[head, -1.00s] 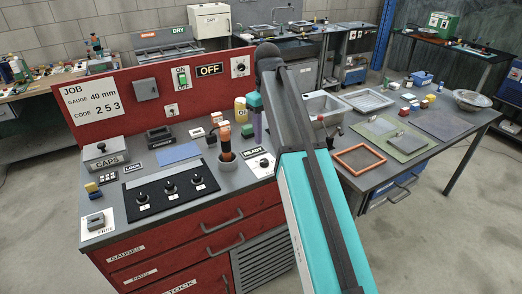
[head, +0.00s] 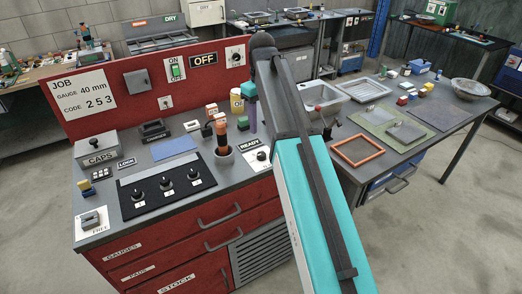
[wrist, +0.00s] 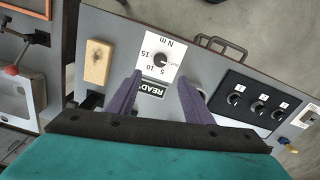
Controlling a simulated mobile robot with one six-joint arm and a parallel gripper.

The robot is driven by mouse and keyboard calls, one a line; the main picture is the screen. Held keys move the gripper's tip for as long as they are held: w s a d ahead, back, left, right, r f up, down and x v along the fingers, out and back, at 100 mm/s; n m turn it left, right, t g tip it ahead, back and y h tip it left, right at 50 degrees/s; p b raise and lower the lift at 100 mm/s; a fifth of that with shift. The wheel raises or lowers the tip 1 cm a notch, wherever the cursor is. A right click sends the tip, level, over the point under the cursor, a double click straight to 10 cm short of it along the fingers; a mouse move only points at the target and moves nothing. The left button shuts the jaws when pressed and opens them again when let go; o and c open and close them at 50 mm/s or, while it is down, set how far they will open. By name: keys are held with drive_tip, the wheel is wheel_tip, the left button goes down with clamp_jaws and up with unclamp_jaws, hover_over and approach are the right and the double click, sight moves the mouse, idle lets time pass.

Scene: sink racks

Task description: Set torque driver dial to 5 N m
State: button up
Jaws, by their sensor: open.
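The torque dial is a black knob (wrist: 159,59) on a white plate marked 5, 10, 15 and N m in the wrist view. I cannot clearly read where its pointer stands. In the wrist view the fingertips flank the lower part of the dial plate. In the head view my gripper (head: 251,113) hangs over the bench, and my arm hides part of it.
A black panel with several knobs (head: 165,187) lies further left. In the wrist view a wooden block (wrist: 98,62) sits beside the dial plate. A red back panel (head: 130,92) rises behind the bench.

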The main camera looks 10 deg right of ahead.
sight(262, 153)
drive_tip(key=shift+f+p, duration=1.65)
drive_tip(key=shift+f, duration=4.75)
drive_tip(key=c, duration=1.1)
drive_tip(key=shift+o, duration=0.2)
drive_tip(key=shift+m, duration=0.4)
drive_tip(key=m, duration=1.1)
drive_tip(key=shift+r, duration=0.1)
